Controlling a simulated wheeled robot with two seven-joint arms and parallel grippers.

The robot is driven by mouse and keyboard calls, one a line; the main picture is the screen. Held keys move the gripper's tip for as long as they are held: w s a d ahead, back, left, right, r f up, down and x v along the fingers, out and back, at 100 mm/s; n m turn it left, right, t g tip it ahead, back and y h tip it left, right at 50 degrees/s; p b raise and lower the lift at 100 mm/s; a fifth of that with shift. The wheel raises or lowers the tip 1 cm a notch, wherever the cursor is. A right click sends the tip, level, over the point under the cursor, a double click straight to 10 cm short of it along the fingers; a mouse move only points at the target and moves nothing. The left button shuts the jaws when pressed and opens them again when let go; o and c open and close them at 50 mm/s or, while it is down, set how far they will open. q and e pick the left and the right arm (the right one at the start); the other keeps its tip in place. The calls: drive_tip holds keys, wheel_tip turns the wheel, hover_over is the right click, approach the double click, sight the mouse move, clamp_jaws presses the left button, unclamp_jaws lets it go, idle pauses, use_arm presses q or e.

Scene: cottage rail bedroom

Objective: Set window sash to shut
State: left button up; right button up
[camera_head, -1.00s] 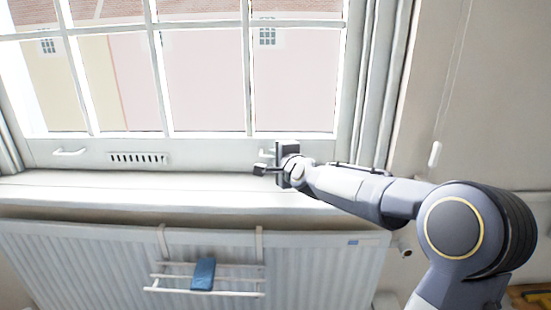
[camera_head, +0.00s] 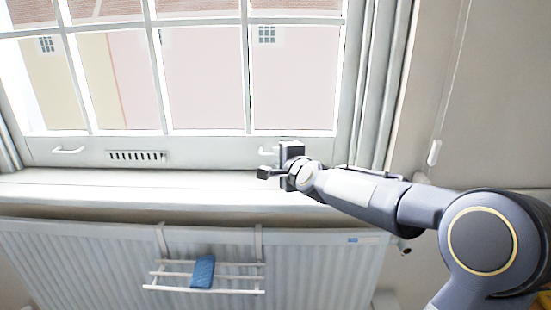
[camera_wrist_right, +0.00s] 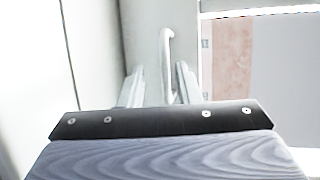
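The white window sash (camera_head: 205,150) fills the upper left of the head view, its bottom rail just above the sill; whether a gap lies under it I cannot tell. The rail has a left pull handle (camera_head: 68,151) and a right pull handle (camera_head: 266,151). My right gripper (camera_head: 274,161) is beside the right handle, partly hiding it. In the right wrist view, the right handle (camera_wrist_right: 167,62) lies ahead, in line with the space between the separated fingers of my right gripper (camera_wrist_right: 160,86). Contact with the handle is not visible. My left gripper is out of view.
The window sill (camera_head: 130,188) runs below the sash and looks clear. A white radiator (camera_head: 80,262) stands under it, with a rack (camera_head: 235,292) holding a blue cloth (camera_head: 203,272). The window frame and wall (camera_head: 500,100) are on the right.

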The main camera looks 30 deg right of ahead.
drive_tip(key=v, duration=0.4)
drive_tip(key=shift+s, duration=0.45)
drive_tip(key=s+a+f+n+g+y, duration=0.25)
drive_tip(key=s+a+f+n, duration=0.3)
drive_tip(key=s, duration=0.45)
drive_tip(key=s+a+f+n+g+y, duration=0.2)
drive_tip(key=s+a+f+n+g, duration=0.35)
drive_tip(key=s, duration=0.45)
drive_tip(key=s+a+f+n+g+y, duration=0.2)
drive_tip(key=s+a+f+n, duration=0.35)
drive_tip(key=s+n, duration=0.35)
wheel_tip(320, 180, up, 19)
drive_tip(key=s+m+p, duration=0.1)
drive_tip(key=p, duration=1.8)
drive_tip(key=shift+d+r+p, duration=0.2)
drive_tip(key=shift+d+p, duration=0.1)
drive_tip(key=shift+s+f, duration=0.1)
drive_tip(key=shift+c, duration=0.4)
